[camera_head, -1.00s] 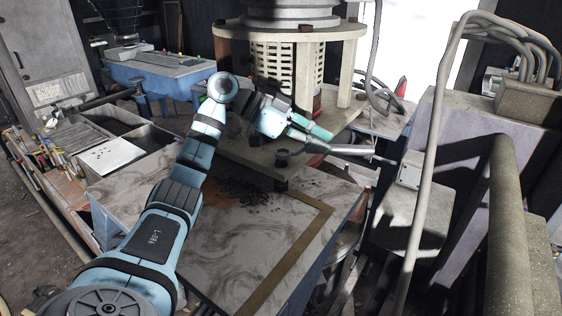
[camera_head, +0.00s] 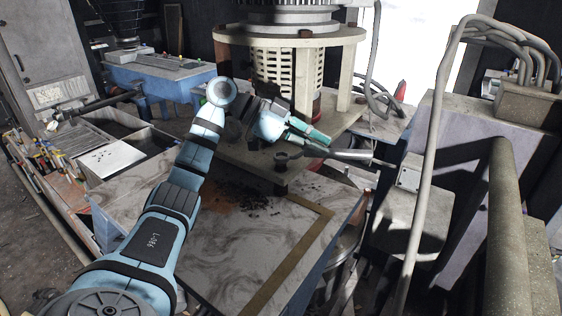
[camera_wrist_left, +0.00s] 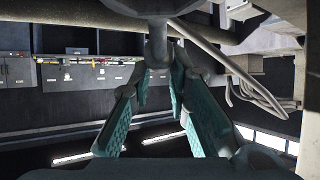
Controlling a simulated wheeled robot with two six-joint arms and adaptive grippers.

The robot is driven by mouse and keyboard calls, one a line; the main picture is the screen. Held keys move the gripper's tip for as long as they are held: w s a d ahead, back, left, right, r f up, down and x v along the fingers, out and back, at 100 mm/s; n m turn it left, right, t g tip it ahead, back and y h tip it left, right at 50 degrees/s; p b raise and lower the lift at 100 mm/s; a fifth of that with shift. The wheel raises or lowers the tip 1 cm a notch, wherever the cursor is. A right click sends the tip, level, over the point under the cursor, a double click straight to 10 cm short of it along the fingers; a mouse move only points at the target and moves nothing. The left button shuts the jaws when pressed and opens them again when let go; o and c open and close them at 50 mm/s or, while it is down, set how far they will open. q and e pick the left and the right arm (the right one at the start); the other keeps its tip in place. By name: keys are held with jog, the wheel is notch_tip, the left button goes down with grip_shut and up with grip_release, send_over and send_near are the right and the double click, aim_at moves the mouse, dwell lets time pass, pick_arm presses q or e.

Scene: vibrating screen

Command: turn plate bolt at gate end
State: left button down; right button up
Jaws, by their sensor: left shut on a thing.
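My left gripper (camera_head: 318,140) reaches over the front right corner of the beige lower plate (camera_head: 235,150), its teal fingers shut on a grey wrench (camera_head: 350,155). The wrench lies nearly level, its handle pointing right. Its open jaw (camera_head: 290,156) is at the dark plate bolt (camera_head: 281,167) at the plate's front corner; I cannot tell whether it is seated on it. In the left wrist view the teal fingers (camera_wrist_left: 158,100) close in around a grey shaft (camera_wrist_left: 157,48). My right gripper is not in view.
The round screen machine (camera_head: 290,50) stands on posts behind the gripper. A grey hose (camera_head: 430,160) and a thick pipe (camera_head: 508,220) stand to the right. The marbled table (camera_head: 220,255) in front is mostly clear, with dark grains scattered near the plate.

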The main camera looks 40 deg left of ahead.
pick_arm(q)
jog(key=shift+f+b, duration=0.8)
jog(key=shift+f, duration=0.3)
dwell(0.3)
jog(key=shift+w+a+f+n+t+y+b, duration=0.1)
jog(key=shift+w+a+n+t+y+b, duration=0.2)
jog(key=shift+n+t, duration=0.2)
jog(key=a+n+t+y+p, duration=0.1)
jog(key=n+y, duration=0.1)
jog(key=w+a+n+t+y, duration=0.1)
jog(key=n+y, duration=0.1)
jog(key=n, duration=0.1)
jog(key=w+a+n+t+y+p, duration=0.1)
jog(key=n+t+y, duration=0.1)
jog(key=shift+w+a+r+y+p, duration=0.15)
jog(key=shift+a+r+y+p, duration=0.15)
jog(key=shift+a+y, duration=0.1)
jog(key=shift+a+n+y+p, duration=0.2)
jog(key=shift+n+y+p, duration=0.1)
jog(key=shift+n, duration=0.2)
jog(key=shift+f, duration=0.1)
jog(key=shift+a+f, duration=0.1)
